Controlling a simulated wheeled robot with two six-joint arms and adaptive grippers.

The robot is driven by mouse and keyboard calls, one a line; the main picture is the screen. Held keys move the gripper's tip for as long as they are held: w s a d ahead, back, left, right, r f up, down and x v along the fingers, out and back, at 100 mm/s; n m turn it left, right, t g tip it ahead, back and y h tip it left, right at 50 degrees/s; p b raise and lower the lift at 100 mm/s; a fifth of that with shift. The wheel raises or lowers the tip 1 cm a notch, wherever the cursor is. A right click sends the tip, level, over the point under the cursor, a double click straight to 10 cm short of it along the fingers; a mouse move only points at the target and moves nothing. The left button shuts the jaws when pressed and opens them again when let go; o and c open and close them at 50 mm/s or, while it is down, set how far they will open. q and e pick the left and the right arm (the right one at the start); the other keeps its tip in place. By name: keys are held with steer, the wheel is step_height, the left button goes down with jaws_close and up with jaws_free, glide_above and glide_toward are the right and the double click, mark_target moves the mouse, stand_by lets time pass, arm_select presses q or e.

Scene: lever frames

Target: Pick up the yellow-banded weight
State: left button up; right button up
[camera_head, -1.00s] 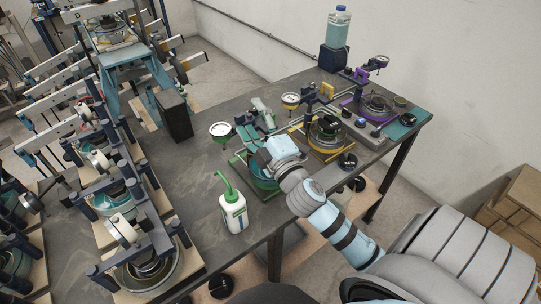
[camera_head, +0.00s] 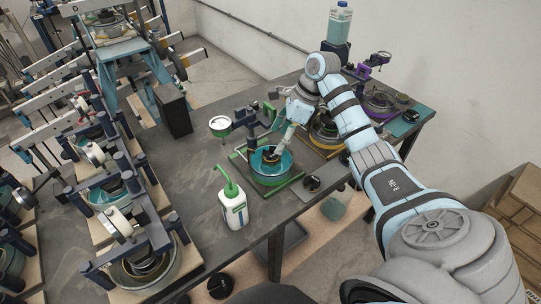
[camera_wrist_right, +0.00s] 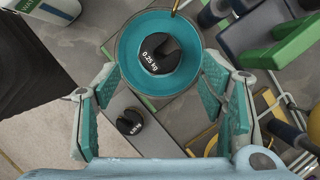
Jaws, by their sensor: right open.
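A black slotted weight marked 0.25 kg (camera_wrist_right: 160,54) lies in a teal bowl (camera_wrist_right: 133,83) in the right wrist view. In the head view the bowl (camera_head: 284,178) stands on a green frame near the table's front edge, with a dark weight (camera_head: 269,156) in it. My left gripper is not in view.
A smaller black weight (camera_wrist_right: 130,122) lies on a grey strip beside the bowl. A white bottle with a green spout (camera_head: 233,207) stands left of the bowl. A yellow-framed station (camera_head: 325,135) is close on the right. Bare tabletop (camera_head: 190,180) lies to the left.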

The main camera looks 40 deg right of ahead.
mark_target(274, 148)
steer(key=p+x, duration=0.1)
steer(key=x, duration=0.3)
steer(key=shift+f, duration=0.2)
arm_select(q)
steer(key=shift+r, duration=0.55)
arm_select(e)
steer(key=shift+w+a+f, duration=0.1)
steer(key=shift+a+f, duration=0.05)
steer(key=shift+f, duration=0.25)
steer(key=c, duration=1.2)
steer(key=shift+r, duration=0.1)
